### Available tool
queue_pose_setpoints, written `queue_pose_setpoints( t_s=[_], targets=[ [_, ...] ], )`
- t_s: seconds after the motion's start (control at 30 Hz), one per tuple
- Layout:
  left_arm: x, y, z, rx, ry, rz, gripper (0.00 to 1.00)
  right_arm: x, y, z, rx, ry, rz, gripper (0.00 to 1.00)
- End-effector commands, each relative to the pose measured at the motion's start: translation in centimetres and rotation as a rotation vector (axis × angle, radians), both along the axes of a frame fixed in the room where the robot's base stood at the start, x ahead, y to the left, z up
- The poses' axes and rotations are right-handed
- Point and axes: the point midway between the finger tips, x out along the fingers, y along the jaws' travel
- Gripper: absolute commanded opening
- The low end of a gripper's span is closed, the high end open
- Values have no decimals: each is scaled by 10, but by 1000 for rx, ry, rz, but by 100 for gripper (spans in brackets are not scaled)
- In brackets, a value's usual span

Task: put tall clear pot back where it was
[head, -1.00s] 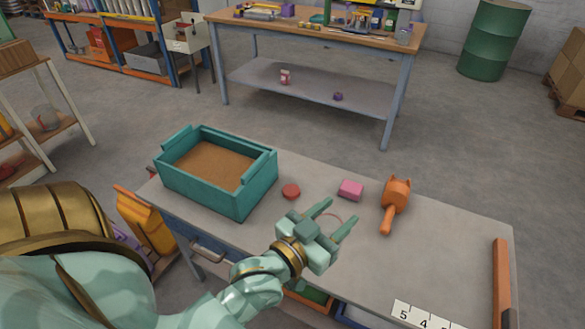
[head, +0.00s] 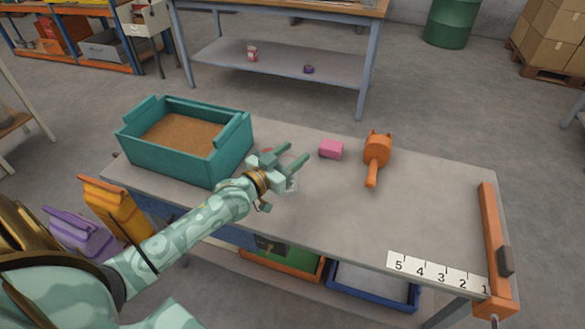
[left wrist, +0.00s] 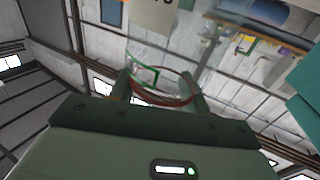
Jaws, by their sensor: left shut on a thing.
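My left gripper (head: 296,155) is over the workbench, just right of the teal sand box. It is shut on the tall clear pot (head: 291,187), which is see-through and hard to make out in the head view. In the left wrist view the pot's reddish rim (left wrist: 150,101) lies between the two fingers (left wrist: 160,91). Whether the pot's base touches the bench, I cannot tell. My right gripper is in neither view.
The teal box (head: 165,162) of sand stands at the bench's left. A red disc (head: 266,151) is partly hidden behind my gripper. A pink block (head: 331,149) and an orange tool (head: 376,154) lie to the right. A numbered strip (head: 436,271) marks the front right; the bench middle is clear.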

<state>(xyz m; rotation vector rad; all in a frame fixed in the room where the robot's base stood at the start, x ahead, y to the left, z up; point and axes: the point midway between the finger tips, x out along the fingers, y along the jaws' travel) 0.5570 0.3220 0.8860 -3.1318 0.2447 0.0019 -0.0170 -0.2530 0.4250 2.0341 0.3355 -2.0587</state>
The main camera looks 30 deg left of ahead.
Motion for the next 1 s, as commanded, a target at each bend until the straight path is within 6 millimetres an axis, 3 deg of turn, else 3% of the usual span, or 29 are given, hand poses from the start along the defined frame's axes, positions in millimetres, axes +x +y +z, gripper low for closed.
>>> queue_pose_setpoints(
  t_s=[0.23,0.6,0.63,0.7,1.0],
  targets=[
    [4,5,-39,1,4,-1,11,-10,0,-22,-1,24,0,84],
    [4,4,-41,1,0,0,11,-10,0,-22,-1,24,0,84],
    [4,4,-40,1,0,0,55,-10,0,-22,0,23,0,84],
    [4,4,-39,1,0,0,69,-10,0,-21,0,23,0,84],
    [4,4,-36,0,-1,0,69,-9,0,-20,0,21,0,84]
  ],
)
